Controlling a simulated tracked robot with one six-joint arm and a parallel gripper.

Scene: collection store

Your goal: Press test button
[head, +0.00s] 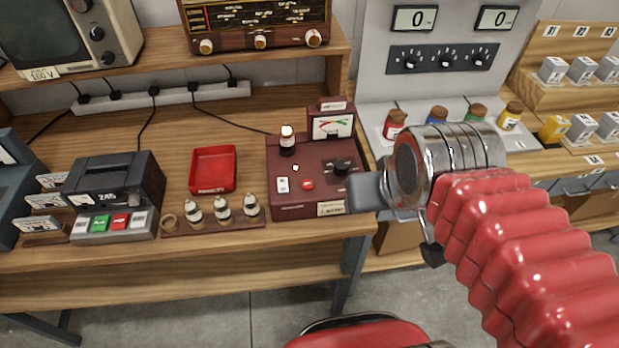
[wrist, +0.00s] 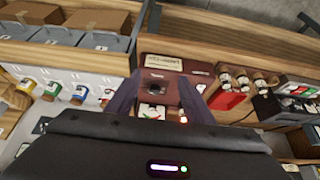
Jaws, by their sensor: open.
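A maroon tester box (head: 290,208) sits at the right end of the wooden bench in the head view. Its top carries a small red button (head: 308,184), a white switch (head: 283,185), a black knob (head: 341,167) and a dark tube with a bright top (head: 287,142). A meter (head: 331,126) stands at its back. My gripper (head: 362,191) is at the box's right front corner, apart from the red button; contact with the box cannot be told. In the wrist view, my gripper (wrist: 155,98) has its fingers spread, with the box's knob (wrist: 155,88) between them. I cannot make out the red button there.
A red tray (head: 213,188), a rack of several small tubes (head: 222,208) and a black device with coloured buttons (head: 112,190) stand left of the box. A grey panel with two displays (head: 446,60) and coloured jars stand to the right. A radio (head: 258,22) sits on the shelf above.

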